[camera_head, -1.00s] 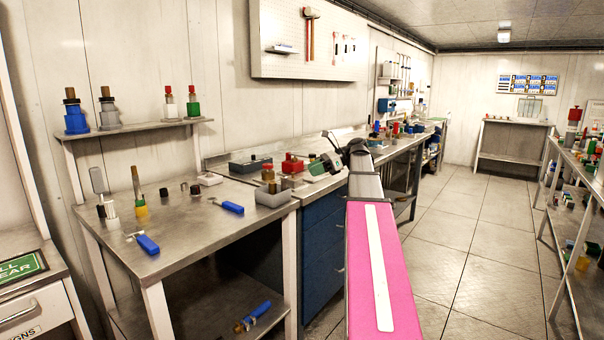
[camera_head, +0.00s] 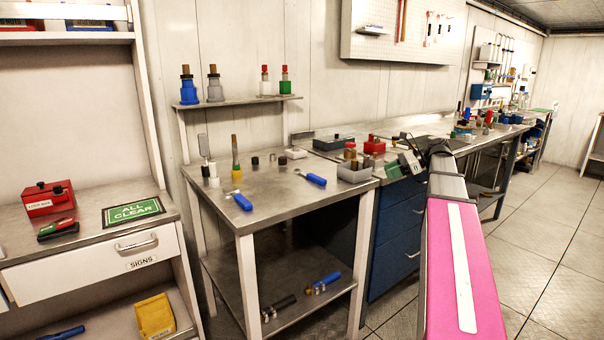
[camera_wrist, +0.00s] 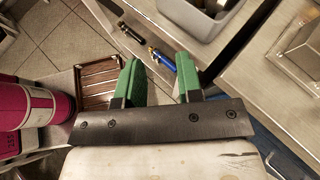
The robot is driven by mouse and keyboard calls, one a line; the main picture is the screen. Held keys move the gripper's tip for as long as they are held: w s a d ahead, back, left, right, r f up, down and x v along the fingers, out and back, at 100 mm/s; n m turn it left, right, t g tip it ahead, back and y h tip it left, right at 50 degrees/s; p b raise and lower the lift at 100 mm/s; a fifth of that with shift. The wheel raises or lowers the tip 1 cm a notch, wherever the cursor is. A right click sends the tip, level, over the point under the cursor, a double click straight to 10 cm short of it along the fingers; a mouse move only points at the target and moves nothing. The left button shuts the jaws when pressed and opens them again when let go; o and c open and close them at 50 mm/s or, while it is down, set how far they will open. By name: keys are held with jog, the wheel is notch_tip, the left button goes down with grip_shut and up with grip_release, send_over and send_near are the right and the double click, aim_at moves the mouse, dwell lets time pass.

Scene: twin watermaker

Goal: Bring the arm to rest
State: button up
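My arm reaches forward on the right side of the head view, its pink link (camera_head: 462,265) nearest the camera. My gripper (camera_head: 398,169) is at its far end, small and partly hidden, seen in front of the back workbench. In the wrist view my gripper (camera_wrist: 159,62) shows two green fingers spread apart with nothing between them. Beyond them are the floor and a lower shelf with a blue-handled tool (camera_wrist: 161,59) and a black tool (camera_wrist: 128,33). The fingers touch nothing that I can make out.
A steel table (camera_head: 278,205) with tools and fittings stands at centre-left. A blue drawer cabinet (camera_head: 398,235) and long bench lie behind the arm. A desk with an ALL CLEAR sign (camera_head: 133,211) and red lock box (camera_head: 49,199) is at left. Floor (camera_head: 550,250) is open at right.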

jog(key=s+a+f+n+h, duration=0.2)
jog(key=a+f, duration=0.1)
jog(key=f, duration=0.4)
jog(key=s+a+f+n+g+h, duration=0.1)
jog(key=s+a+f+n, duration=0.15)
jog(key=f, duration=0.55)
jog(key=s+a+f+n+h, duration=0.2)
jog(key=a+f, duration=0.2)
jog(key=f, duration=0.3)
jog(key=s+a+f+n+g+h, duration=0.1)
jog(key=s+a+f+n+h, duration=0.2)
jog(key=s+f+n+h, duration=0.4)
jog(key=s+f+n, duration=0.4)
jog(key=s+f, duration=0.1)
jog(key=f, duration=0.4)
jog(key=shift+f, duration=0.2)
jog(key=shift+n, duration=0.25)
